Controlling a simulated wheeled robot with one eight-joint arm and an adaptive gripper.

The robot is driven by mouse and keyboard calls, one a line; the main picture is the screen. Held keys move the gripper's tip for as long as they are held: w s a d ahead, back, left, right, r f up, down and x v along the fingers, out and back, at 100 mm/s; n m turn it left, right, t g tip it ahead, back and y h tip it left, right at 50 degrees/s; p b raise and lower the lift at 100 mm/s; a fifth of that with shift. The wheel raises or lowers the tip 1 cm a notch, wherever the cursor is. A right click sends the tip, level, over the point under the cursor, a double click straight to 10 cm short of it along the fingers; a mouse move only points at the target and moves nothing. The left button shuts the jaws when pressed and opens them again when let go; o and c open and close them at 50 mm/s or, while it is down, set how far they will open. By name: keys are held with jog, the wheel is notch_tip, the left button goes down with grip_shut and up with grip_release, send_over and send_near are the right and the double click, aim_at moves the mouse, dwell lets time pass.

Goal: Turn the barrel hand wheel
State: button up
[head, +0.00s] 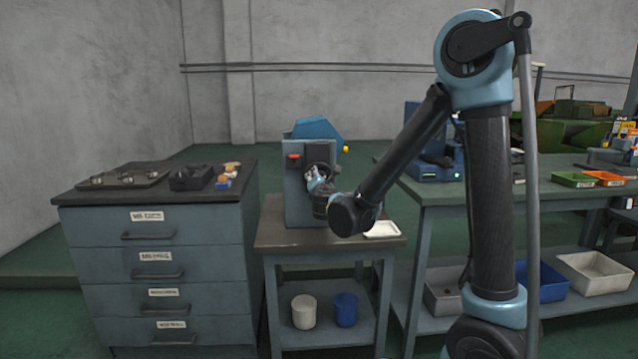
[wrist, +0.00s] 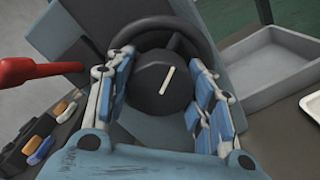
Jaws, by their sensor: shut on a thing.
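The barrel hand wheel (wrist: 161,88) is dark, with a round hub bearing a pale line and a dark rim curving behind it in the wrist view. The line slants up to the right. My gripper (wrist: 159,62) is shut on it, with one blue-padded finger on each side of the hub. In the head view, the wheel (head: 328,167) is on the front of a blue-grey machine (head: 296,205), partly hidden by my gripper (head: 314,176). The lower part of the wheel is hidden in both views.
A red handle (wrist: 38,71) sticks out left of the wheel, close to my left finger. A pale tray (head: 384,230) lies on the machine's small table (head: 282,238). A drawer cabinet (head: 155,270) stands left, and a workbench (head: 440,195) stands right.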

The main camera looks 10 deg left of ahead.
jog(key=m, duration=0.6)
jog(key=shift+d, duration=0.2)
jog(key=m, duration=0.5)
jog(key=shift+f+m, duration=0.1)
jog(key=shift+m, duration=0.3)
jog(key=m, duration=1.2)
jog(key=shift+a+y, duration=0.1)
jog(key=shift+y, duration=0.2)
jog(key=shift+m, duration=0.3)
jog(key=o, duration=1.1)
jog(key=shift+c, duration=0.2)
